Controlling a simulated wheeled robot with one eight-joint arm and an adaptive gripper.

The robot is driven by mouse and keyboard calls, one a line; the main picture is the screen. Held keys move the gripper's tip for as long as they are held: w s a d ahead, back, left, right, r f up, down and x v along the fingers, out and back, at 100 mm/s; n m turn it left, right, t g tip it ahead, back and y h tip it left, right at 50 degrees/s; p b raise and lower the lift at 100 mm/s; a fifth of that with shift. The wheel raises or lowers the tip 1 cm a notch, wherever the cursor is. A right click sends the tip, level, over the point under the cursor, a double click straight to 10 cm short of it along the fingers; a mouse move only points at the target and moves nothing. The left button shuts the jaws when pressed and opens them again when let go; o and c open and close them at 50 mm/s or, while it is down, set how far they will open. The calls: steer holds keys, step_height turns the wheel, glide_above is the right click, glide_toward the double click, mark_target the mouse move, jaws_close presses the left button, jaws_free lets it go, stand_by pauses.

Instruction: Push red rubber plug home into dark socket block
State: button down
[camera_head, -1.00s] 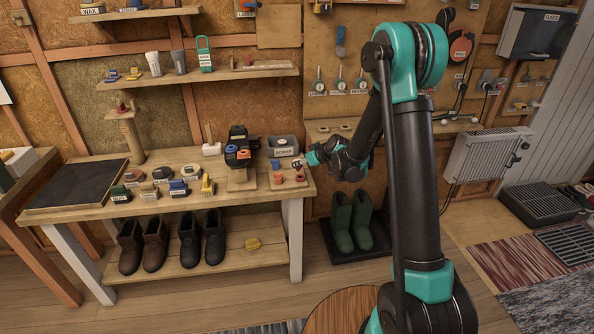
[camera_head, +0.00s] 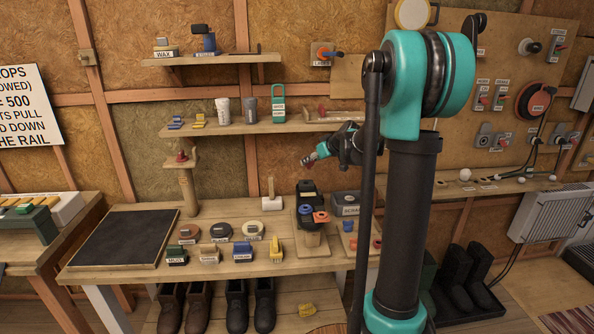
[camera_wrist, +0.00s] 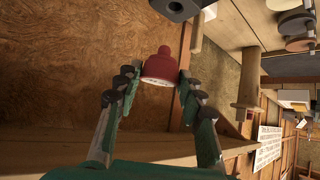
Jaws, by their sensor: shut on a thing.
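The red rubber plug (camera_wrist: 160,67) is between the fingertips of my gripper (camera_wrist: 156,78) in the wrist view, its narrow knob pointing away from the palm. In the head view my gripper (camera_head: 318,155) holds the red plug (camera_head: 308,159) in the air above the bench, in front of the wall below the upper shelf. A dark block with a round hole (camera_wrist: 178,8) is cut by the top edge of the wrist view, apart from the plug. In the head view a black block (camera_head: 307,187) on a wooden stand may be the socket block; its socket cannot be made out.
A wooden post (camera_head: 187,190) with a small top stands at the back of the bench. Labelled discs and brushes fill the bench front.

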steer(key=shift+w+a+r, duration=0.3)
steer(key=shift+a, duration=0.15)
glide_above(309, 184)
steer(key=shift+s+a+f, duration=0.1)
steer(key=shift+s+f, duration=0.05)
steer(key=shift+f, duration=1.3)
steer(key=shift+s+f, duration=0.15)
steer(key=shift+f, duration=1.25)
steer(key=shift+f, duration=1.4)
steer(key=c, duration=0.9)
jaws_free()
steer(key=shift+o, duration=0.2)
steer(key=shift+r, duration=0.1)
